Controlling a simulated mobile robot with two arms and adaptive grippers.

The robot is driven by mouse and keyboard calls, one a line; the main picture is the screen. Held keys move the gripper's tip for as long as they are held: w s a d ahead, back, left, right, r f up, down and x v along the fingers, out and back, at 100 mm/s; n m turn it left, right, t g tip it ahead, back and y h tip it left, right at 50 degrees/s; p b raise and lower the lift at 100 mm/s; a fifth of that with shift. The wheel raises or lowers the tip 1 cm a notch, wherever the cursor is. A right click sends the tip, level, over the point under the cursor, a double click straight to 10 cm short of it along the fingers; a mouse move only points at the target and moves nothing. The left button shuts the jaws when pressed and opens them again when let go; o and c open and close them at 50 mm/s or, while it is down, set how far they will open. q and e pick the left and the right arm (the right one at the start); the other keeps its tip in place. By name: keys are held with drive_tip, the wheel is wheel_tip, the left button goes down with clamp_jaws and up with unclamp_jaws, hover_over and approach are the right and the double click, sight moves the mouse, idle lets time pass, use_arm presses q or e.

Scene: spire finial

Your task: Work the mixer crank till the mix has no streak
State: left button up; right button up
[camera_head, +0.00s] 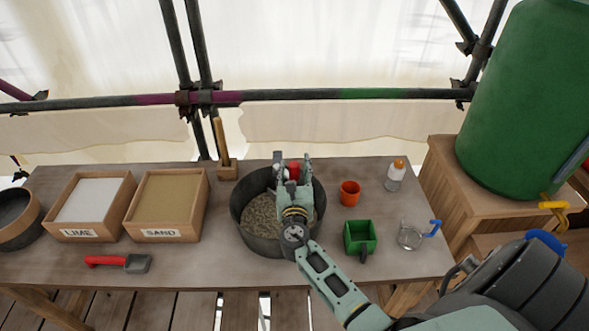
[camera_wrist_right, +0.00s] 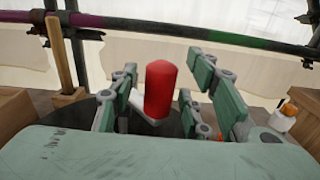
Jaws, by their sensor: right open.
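The mixer tub (camera_head: 238,222) is a dark round pan near the middle of the table, with a grey-brown speckled mix (camera_head: 262,212) in it. Part of the mix is hidden under my right arm, and I cannot tell whether it has streaks. The crank's red knob (camera_head: 294,171) stands above the far side of the tub; in the right wrist view the red knob (camera_wrist_right: 160,90) is upright between the fingers. My right gripper (camera_head: 292,165) is open around the knob, with gaps on both sides in the wrist view (camera_wrist_right: 165,92). My left gripper is out of view.
Right of the tub are an orange cup (camera_head: 349,192), a green scoop (camera_head: 360,238), a glass jug (camera_head: 409,237) and a bottle (camera_head: 395,176). A green barrel (camera_head: 520,100) stands far right.

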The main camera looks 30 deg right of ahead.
clamp_jaws()
idle(0.3)
drive_tip(key=shift+w+d+f, duration=0.1)
